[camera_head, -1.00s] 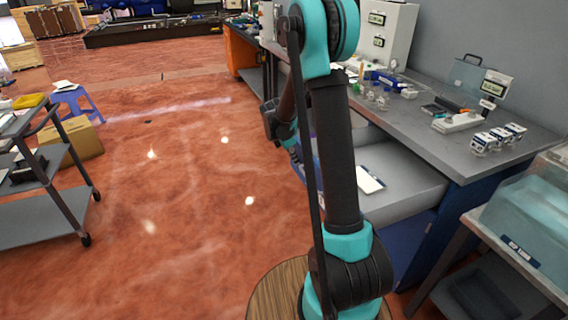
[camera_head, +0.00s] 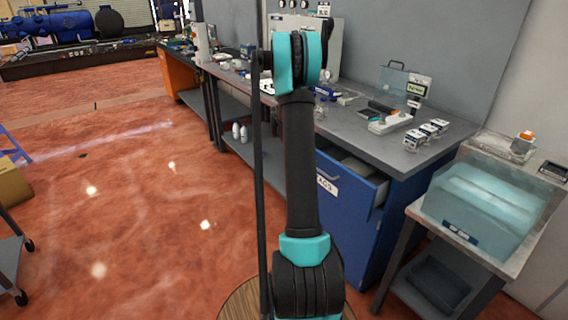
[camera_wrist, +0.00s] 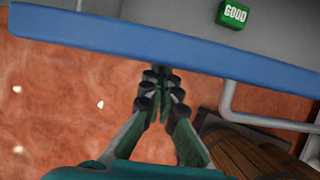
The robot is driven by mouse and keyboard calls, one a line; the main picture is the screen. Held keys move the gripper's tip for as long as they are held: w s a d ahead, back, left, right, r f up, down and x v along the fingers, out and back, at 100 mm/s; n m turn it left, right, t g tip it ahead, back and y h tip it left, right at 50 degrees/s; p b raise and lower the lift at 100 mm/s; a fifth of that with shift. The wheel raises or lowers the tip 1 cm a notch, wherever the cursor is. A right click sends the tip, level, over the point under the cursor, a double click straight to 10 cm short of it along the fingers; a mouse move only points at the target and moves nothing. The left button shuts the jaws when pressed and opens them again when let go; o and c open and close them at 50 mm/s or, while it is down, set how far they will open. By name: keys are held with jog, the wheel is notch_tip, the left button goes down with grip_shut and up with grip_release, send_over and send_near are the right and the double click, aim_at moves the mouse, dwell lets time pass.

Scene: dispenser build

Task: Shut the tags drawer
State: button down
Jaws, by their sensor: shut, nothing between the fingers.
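The tags drawer (camera_head: 352,194) has a blue front with a white label and stands partly open under the grey workbench. Part of its pale inside shows above the front. In the wrist view the top edge of the blue drawer front (camera_wrist: 200,55) crosses the picture, with a grey handle bar (camera_wrist: 228,100) to the right. A green block marked GOOD (camera_wrist: 233,14) lies inside the drawer. My gripper (camera_wrist: 160,75) is shut and empty, its fingertips at the outer face of the drawer front; I cannot tell whether they touch. In the head view my arm hides the gripper.
The workbench top (camera_head: 350,133) carries small devices and several white-and-blue boxes. A side table with a teal-tinted bin (camera_head: 480,210) stands close on the right. Open red floor (camera_head: 130,220) lies to the left. A dark cart shows at the lower left edge.

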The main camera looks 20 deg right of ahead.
jog(key=d, duration=0.3)
jog(key=w+d, duration=0.1)
jog(key=d, duration=0.3)
jog(key=w+d, duration=0.1)
jog(key=d, duration=0.2)
jog(key=shift+d, duration=0.35)
jog(key=shift+d+r, duration=0.1)
